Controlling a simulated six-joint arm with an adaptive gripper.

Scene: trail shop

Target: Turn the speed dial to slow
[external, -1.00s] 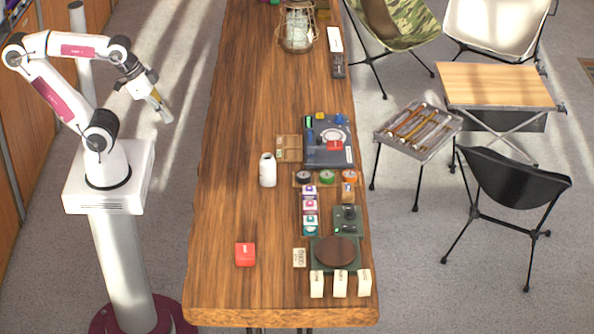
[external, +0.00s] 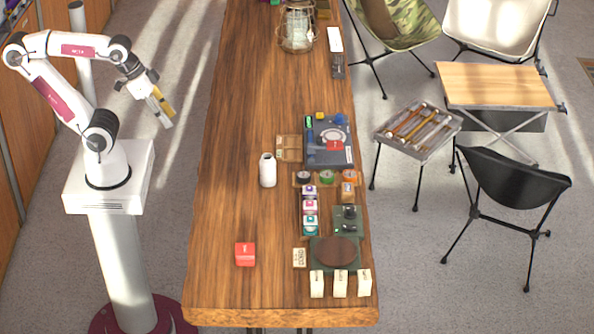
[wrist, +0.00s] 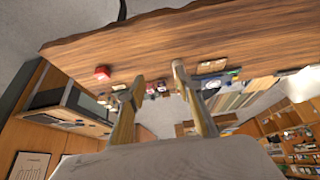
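A dark green machine with a round brown turntable (external: 335,251) stands near the front right end of the wooden table. Its green control box (external: 347,221) sits just behind the turntable and carries small dark knobs. I cannot tell which knob is the speed dial, and its setting is too small to read. My gripper (external: 164,111) hangs in the air left of the table, far from the machine. In the wrist view my gripper (wrist: 158,78) has its two fingers apart with nothing between them.
A red box (external: 245,254) and a white bottle (external: 268,170) stand left of the machine. Several cream boxes (external: 340,283) line its front. A row of small colored boxes (external: 310,210) lies beside it. The table's left half is mostly clear.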

